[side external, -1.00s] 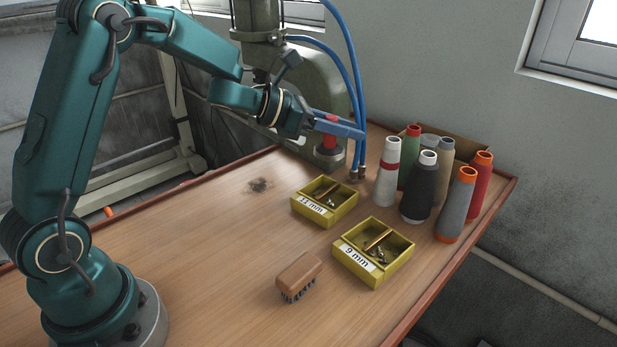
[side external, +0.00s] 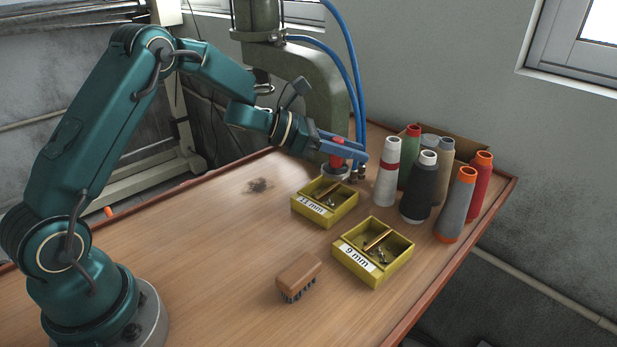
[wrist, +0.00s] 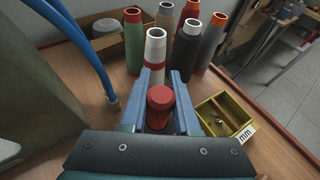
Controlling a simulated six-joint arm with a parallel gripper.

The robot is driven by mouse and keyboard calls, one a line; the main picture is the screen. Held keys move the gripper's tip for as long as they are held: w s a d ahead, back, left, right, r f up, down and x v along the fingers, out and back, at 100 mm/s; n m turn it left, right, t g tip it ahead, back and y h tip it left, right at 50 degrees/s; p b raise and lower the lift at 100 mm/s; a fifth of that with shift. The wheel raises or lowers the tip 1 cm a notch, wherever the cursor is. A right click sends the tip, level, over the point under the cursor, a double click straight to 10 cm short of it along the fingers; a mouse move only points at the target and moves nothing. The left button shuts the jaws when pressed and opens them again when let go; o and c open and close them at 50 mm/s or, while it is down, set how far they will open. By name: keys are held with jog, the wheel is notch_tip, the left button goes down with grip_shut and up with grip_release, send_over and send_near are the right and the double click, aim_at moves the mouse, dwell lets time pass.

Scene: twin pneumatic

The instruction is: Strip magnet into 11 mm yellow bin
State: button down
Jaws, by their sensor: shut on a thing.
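My gripper (side external: 345,150) is shut on the red handle of the magnet (side external: 337,149), a red upright piece with a round grey base. In the wrist view the red top of the magnet (wrist: 160,98) sits between the two blue fingers. The 11 mm yellow bin (side external: 345,212) holds a rod and small metal parts. The magnet's base appears at the bin's back edge in the side view; I cannot tell whether it is over or behind it. The underside of the base is hidden.
The 9 mm yellow bin (side external: 374,279) stands nearer the camera. Several thread cones (side external: 420,190) stand to the right. Blue hoses (side external: 359,100) and a green press (side external: 315,105) are behind my gripper. A brush (side external: 299,272) lies in front.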

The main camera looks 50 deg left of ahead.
aim_at(342, 166)
jog(key=shift+f, duration=2.05)
jog(key=shift+f, duration=0.4)
jog(key=shift+a, duration=0.1)
jog(key=shift+s+a+f, duration=0.1)
jog(key=shift+s+a, duration=0.05)
jog(key=shift+a, duration=1)
jog(key=shift+r, duration=3.6)
